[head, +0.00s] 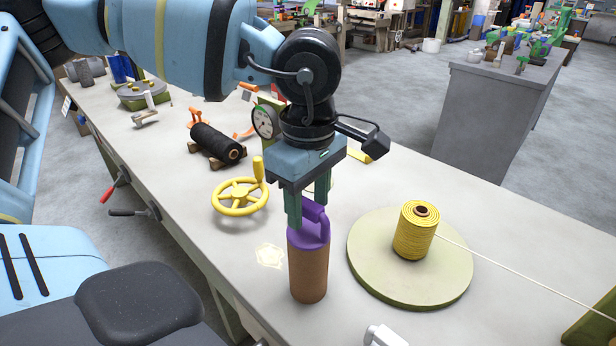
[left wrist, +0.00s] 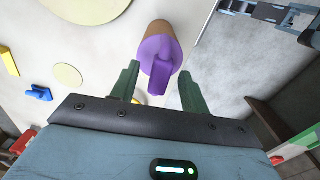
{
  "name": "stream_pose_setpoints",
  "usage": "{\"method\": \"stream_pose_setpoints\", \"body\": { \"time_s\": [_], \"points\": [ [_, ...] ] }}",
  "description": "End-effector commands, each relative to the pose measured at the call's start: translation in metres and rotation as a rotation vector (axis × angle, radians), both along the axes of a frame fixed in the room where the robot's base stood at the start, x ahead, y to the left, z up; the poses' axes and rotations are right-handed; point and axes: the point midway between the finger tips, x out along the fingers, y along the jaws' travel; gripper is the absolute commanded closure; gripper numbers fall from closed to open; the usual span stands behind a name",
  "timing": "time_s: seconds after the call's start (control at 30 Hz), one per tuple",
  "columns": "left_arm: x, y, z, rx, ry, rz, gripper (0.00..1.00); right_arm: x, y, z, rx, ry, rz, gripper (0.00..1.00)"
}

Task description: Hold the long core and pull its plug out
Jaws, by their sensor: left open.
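The long core (head: 308,275) is a brown cylinder standing upright on the grey bench. Its purple plug (head: 308,235) sits in the top and has a raised handle. In the left wrist view the plug (left wrist: 160,58) faces the camera, with the brown core (left wrist: 161,29) behind it. My left gripper (head: 308,204) is open and points down at the plug. Its green fingers stand on either side of the handle, apart from it in the left wrist view (left wrist: 160,88).
A yellow thread spool (head: 413,232) stands on a round pale disc (head: 450,285) to the right, its thread running right. A yellow handwheel (head: 240,208) and a black roll (head: 214,143) lie left and behind. A white object (head: 383,336) is at the front edge.

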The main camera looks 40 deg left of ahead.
Motion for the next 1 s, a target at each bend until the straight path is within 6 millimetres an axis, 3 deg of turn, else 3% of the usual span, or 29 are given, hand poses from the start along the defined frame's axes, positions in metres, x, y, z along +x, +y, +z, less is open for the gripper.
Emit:
{"method": "stream_pose_setpoints", "body": {
  "time_s": [0.2, 0.5, 0.83, 0.87, 1.0],
  "points": [
    [0.0, 0.0, -0.014, -0.001, -0.001, 0.001, 0.55, 0.001, 0.0, 0.001, 0.001, -0.003, 0.0, 0.64],
    [0.0, 0.0, -0.016, -0.001, -0.001, 0.001, 0.56, 0.0, 0.0, 0.001, 0.001, 0.0, -0.001, 0.64],
    [0.0, 0.0, -0.016, -0.001, -0.001, 0.001, 0.99, -0.001, 0.0, 0.001, 0.0, 0.003, -0.001, 0.64],
    [0.0, 0.0, -0.016, -0.001, -0.001, 0.001, 1.0, -0.002, 0.0, 0.001, 0.0, 0.003, -0.001, 0.64],
    [0.0, 0.0, -0.016, -0.001, -0.001, 0.001, 1.0, -0.001, 0.003, 0.0, 0.002, 0.004, 0.015, 0.47]
  ]
}}
